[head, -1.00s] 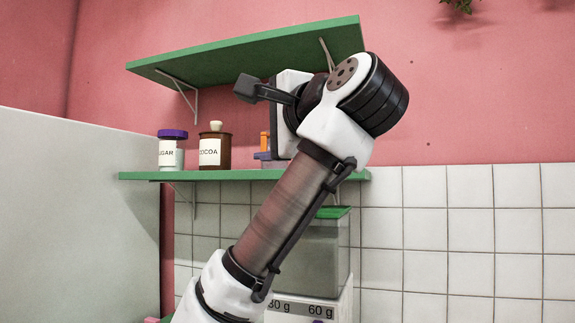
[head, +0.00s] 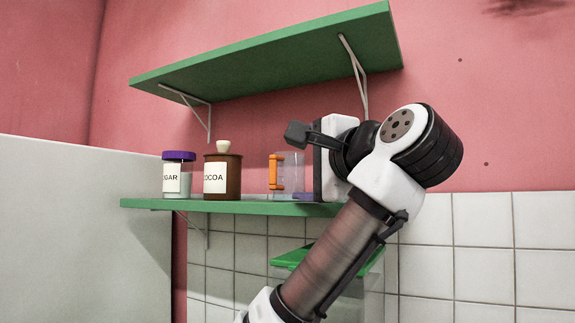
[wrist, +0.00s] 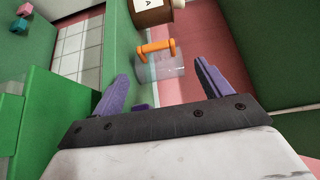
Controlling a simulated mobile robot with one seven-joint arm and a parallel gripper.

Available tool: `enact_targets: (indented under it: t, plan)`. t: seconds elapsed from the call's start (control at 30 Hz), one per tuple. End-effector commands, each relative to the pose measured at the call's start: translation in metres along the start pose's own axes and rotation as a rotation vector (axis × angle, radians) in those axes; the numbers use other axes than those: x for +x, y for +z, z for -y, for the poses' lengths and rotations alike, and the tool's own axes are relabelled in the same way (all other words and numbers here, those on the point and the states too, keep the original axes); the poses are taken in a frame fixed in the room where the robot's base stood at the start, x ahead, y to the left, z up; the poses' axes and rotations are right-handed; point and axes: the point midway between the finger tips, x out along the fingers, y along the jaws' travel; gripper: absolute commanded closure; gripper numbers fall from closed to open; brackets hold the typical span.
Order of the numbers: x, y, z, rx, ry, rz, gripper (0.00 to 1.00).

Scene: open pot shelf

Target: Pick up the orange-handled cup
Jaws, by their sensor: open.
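The orange-handled cup (head: 289,172) is clear and stands upright on the lower green shelf (head: 230,207), its orange handle on the left side. In the wrist view the cup (wrist: 168,68) lies just beyond the fingertips, between their lines, with its handle toward the brown jar. My gripper (wrist: 161,75) is open, with purple fingers spread and nothing between them. In the head view the gripper (head: 308,196) is just right of the cup, low near the shelf; its fingers are mostly hidden. I cannot tell whether a finger touches the cup.
A brown cocoa jar (head: 222,176) stands left of the cup, and a purple-lidded sugar jar (head: 178,176) is farther left. An upper green shelf (head: 265,60) with brackets hangs above. A green-lidded container (head: 290,258) is below the shelf.

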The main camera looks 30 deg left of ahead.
Motion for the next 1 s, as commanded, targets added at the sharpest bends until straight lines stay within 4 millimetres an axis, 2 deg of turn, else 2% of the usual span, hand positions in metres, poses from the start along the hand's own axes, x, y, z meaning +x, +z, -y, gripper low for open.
enact_targets:
  t: [0.03,1.0]
  plan:
    - [0.003,0.0,0.006,0.0,0.001,0.0,0.23]
    - [0.038,0.001,0.006,0.0,0.001,0.001,0.23]
